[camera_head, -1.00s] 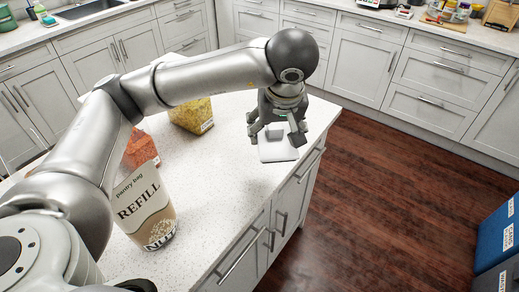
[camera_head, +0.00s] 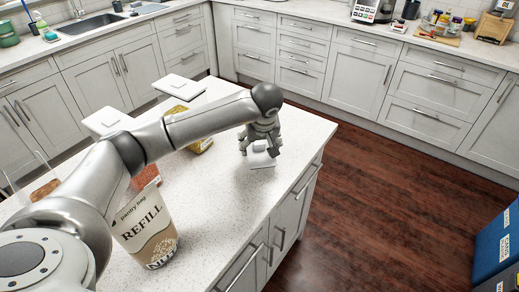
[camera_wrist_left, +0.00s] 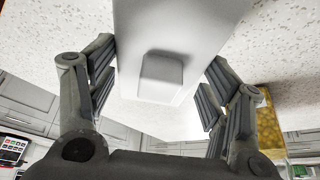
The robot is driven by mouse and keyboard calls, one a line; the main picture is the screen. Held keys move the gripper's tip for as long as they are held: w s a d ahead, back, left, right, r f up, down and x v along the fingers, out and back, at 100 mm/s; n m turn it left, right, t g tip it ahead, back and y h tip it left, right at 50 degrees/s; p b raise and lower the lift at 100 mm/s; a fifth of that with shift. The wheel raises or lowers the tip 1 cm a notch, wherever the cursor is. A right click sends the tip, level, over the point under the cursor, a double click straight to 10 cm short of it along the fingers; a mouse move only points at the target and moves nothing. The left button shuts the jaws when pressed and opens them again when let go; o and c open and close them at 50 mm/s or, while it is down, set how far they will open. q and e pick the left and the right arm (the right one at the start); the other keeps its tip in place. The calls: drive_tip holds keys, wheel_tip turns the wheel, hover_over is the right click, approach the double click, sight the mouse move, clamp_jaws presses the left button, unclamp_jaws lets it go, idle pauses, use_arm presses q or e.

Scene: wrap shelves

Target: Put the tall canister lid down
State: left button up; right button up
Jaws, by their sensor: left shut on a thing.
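The tall canister lid (camera_head: 262,163) is a flat white square with a raised knob, over the island counter near its right edge. In the left wrist view the lid (camera_wrist_left: 190,25) lies between the two finger pads. My left gripper (camera_head: 260,148) is shut on it, pointing down, and partly hides it in the head view. I cannot tell whether the lid touches the counter. A clear open container (camera_head: 43,188) with brown contents stands at the left, partly hidden by my arm. My right gripper is not in view.
A "REFILL" pantry bag (camera_head: 146,230) stands at the front of the island counter (camera_head: 225,210). Two similar white lids (camera_head: 180,85) (camera_head: 106,120) show behind my arm, by the yellow (camera_head: 199,143) and orange (camera_head: 148,177) contents. Counter around the held lid is clear.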

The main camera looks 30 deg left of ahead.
sight(260, 150)
use_arm(q)
wheel_tip(260, 150, down, 2)
drive_tip(key=shift+f+p, duration=0.1)
drive_tip(key=shift+p, duration=0.55)
drive_tip(key=shift+f, duration=0.5)
drive_tip(key=shift+f, duration=0.1)
drive_tip(key=o, duration=0.6)
drive_tip(key=shift+f, duration=0.1)
drive_tip(key=o, duration=0.4)
drive_tip(key=shift+o, duration=0.2)
